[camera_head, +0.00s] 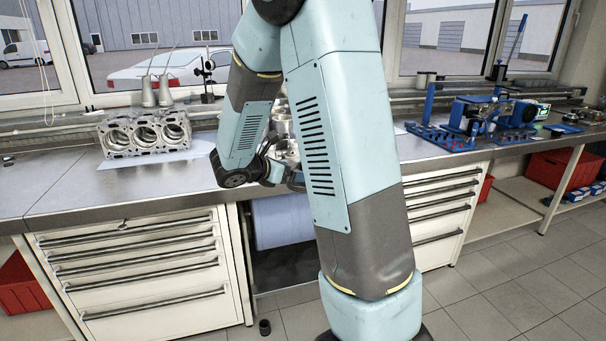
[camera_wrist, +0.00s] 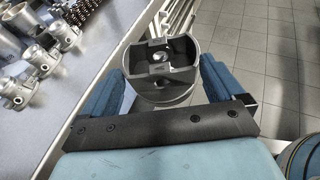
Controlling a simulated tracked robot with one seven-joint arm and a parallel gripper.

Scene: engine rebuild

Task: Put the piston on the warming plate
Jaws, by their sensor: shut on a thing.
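The piston (camera_wrist: 162,65) is in the wrist view, a grey metal cup with its hollow side towards the camera. It sits between the two blue fingers of my gripper (camera_wrist: 160,88), which are shut on it. It is held out past the bench edge, with tiled floor behind it. In the head view my arm covers most of the gripper and I cannot make out the piston there. I cannot identify a warming plate in either view.
A steel workbench (camera_head: 62,195) runs under the windows. An engine block (camera_head: 146,133) stands on it at left. Metal parts (camera_wrist: 37,65) and springs (camera_wrist: 95,17) lie on the bench in the wrist view. A blue fixture (camera_head: 470,118) stands at right. Drawers (camera_head: 140,268) are below.

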